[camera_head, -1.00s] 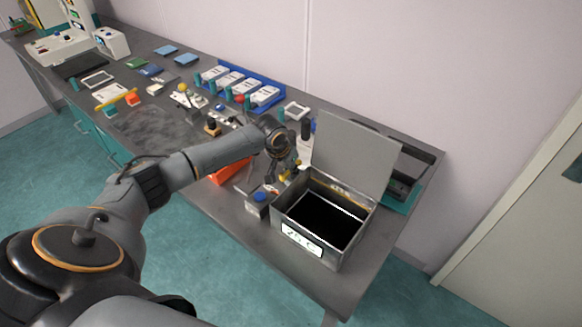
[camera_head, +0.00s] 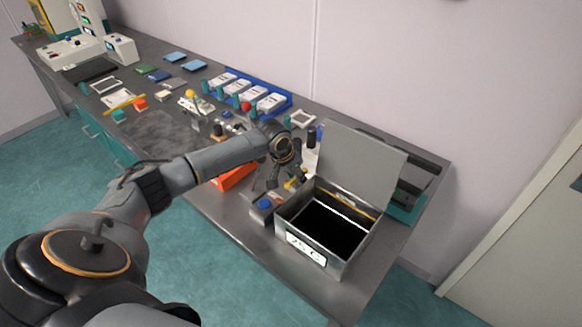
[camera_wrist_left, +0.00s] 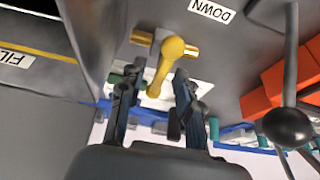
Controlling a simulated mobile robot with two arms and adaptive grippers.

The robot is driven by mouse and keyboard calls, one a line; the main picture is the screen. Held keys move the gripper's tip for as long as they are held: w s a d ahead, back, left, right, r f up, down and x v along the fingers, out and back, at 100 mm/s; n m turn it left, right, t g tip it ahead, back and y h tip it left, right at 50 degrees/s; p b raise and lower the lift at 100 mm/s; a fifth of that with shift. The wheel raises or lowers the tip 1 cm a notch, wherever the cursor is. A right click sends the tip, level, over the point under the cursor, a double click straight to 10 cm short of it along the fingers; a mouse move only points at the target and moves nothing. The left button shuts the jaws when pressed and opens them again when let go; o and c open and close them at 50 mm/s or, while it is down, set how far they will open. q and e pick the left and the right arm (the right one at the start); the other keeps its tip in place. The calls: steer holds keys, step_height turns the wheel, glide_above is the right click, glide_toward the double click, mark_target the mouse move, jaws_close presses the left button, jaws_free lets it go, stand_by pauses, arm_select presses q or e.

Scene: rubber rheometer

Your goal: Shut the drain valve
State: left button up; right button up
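The drain valve shows in the left wrist view as a yellow lever handle (camera_wrist_left: 166,68) on a short brass pipe (camera_wrist_left: 195,50) at the metal tank's side. The lever slants down toward my left gripper (camera_wrist_left: 155,85), whose two dark fingers are apart, one on each side of the lever's end. I cannot tell whether either finger touches it. In the head view my left gripper (camera_head: 268,182) is at the left side of the open-lidded metal tank (camera_head: 308,262), next to the small yellow valve (camera_head: 297,181). My right gripper is not in view.
A black ball-ended lever (camera_wrist_left: 290,128) stands close on the right in the wrist view, by an orange block (camera_wrist_left: 265,95). In the head view a blue-knobbed box (camera_head: 264,206) stands beside the tank. The tank's raised lid (camera_head: 358,170) is behind. The bench front edge is mostly clear.

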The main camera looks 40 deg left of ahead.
arm_select(q)
steer(key=v, duration=1)
steer(key=shift+s+r, duration=0.2)
steer(key=shift+r, duration=0.05)
